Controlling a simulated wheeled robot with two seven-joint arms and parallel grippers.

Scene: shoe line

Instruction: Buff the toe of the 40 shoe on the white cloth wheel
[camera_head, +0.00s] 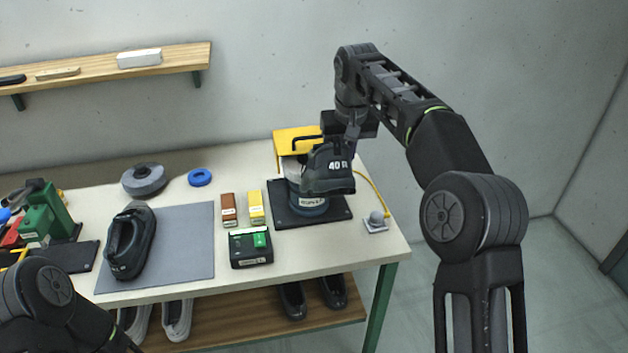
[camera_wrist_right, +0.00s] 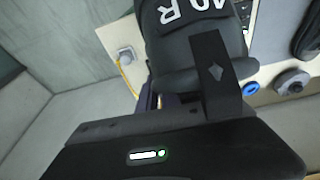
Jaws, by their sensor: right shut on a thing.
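The black shoe marked 40 R (camera_head: 328,172) is held upright in my right gripper (camera_head: 340,135), which is shut on it. In the right wrist view the shoe (camera_wrist_right: 190,45) fills the top middle, with the gripper's fingers around its upper part. The shoe is in front of the buffing machine, which has a yellow hood (camera_head: 296,137) and a blue-grey base (camera_head: 310,208). A pale part of the wheel (camera_head: 291,168) shows left of the shoe; the rest is hidden, and I cannot tell whether they touch. My left gripper is out of the head view.
A second black shoe (camera_head: 130,242) lies on the grey mat (camera_head: 192,268). A brown block (camera_head: 228,210), a yellow block (camera_head: 256,207) and a black box with a green switch (camera_head: 250,246) stand left of the machine. A grey disc (camera_head: 144,180) and blue ring (camera_head: 200,177) lie behind.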

